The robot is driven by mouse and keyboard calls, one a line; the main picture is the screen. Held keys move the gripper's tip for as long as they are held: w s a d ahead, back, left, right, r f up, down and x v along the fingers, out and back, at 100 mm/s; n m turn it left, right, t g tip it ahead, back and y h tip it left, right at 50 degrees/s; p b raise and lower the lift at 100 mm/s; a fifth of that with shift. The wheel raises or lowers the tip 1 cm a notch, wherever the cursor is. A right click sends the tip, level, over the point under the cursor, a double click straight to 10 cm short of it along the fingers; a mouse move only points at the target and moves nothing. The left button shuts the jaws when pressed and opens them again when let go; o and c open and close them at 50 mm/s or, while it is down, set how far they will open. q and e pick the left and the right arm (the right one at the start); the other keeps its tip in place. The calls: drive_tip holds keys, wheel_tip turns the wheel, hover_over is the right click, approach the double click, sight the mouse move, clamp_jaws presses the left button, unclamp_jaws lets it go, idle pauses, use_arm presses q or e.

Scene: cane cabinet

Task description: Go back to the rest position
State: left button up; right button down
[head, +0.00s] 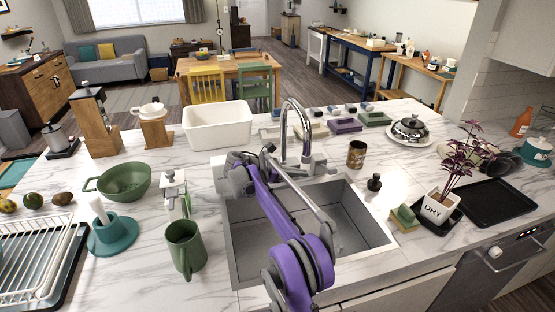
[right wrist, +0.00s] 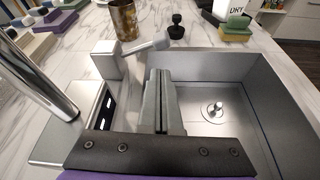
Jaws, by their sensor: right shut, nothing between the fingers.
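My right arm reaches over the sink (head: 258,222) from the near side, its purple links crossing the basin. My right gripper (head: 242,176) is at the sink's far left, left of the chrome faucet (head: 305,168); the arm partly hides it. In the right wrist view the two grey fingers of the right gripper (right wrist: 159,76) lie together, shut and empty, over the basin. The fingertips are close to the faucet lever (right wrist: 150,47) in the picture; I cannot tell whether they touch. My left gripper does not show.
A green mug (head: 185,246), a green bowl (head: 125,181) and a dish rack (head: 30,262) stand left of the sink. A white tub (head: 218,126) stands behind. A patterned can (head: 357,154), a sponge (head: 404,217) and a potted plant (head: 437,208) stand to the right.

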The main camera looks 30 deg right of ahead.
drive_tip(key=s+a+m+t+y, duration=0.2)
drive_tip(key=s+a+m+y, duration=0.1)
drive_tip(key=s+a, duration=0.3)
drive_tip(key=s+a+f+m+t+y, duration=0.1)
drive_tip(key=s+a+m+t+y, duration=0.1)
drive_tip(key=s+a, duration=0.5)
drive_tip(key=s+a+f+m+t+y, duration=0.1)
drive_tip(key=s+a+m+y, duration=0.3)
drive_tip(key=s, duration=0.8)
drive_tip(key=shift+s+a+m+t+y, duration=0.1)
drive_tip(key=shift+a+m+t+y, duration=0.35)
drive_tip(key=shift+a, duration=0.9)
drive_tip(key=s+a+f+m+t+y, duration=0.1)
drive_tip(key=s+a+f+m+y, duration=0.1)
drive_tip(key=s, duration=0.3)
drive_tip(key=s+a+f+m+t+y, duration=0.1)
drive_tip(key=s+a+f+m, duration=0.1)
drive_tip(key=s+a+f, duration=0.3)
drive_tip(key=shift+s+a+t+y, duration=0.25)
drive_tip(key=shift+s+t+y, duration=0.1)
